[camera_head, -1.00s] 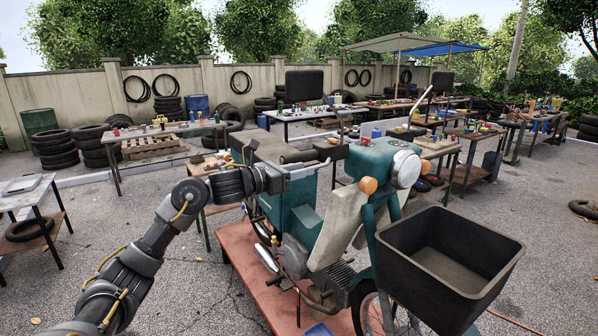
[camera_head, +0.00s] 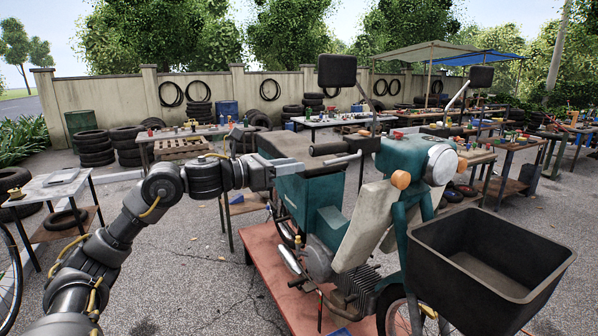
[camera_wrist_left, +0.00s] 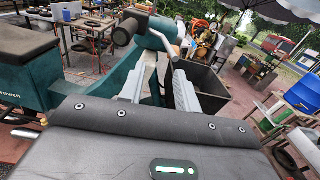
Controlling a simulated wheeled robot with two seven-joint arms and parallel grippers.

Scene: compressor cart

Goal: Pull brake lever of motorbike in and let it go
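The teal motorbike (camera_head: 330,205) stands on a red platform, its front basket toward me. Its near handlebar grip (camera_head: 328,149) is black, and the silver brake lever (camera_head: 342,160) runs just below it. My left gripper (camera_head: 297,171) is left of the lever in the head view, with its fingers pointing at the handlebar. In the left wrist view the two grey fingers (camera_wrist_left: 160,90) are apart with nothing gripped between them. The lever (camera_wrist_left: 163,43) shows just beyond the fingertips, right of the black grip (camera_wrist_left: 125,31). Contact is not visible. My right gripper is out of view.
The black basket (camera_head: 490,255) juts out at the front right of the bike. A mirror (camera_head: 337,70) rises above the handlebar. The red platform (camera_head: 275,275) lies below. A small table (camera_head: 50,187) stands at far left, and worktables line the back.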

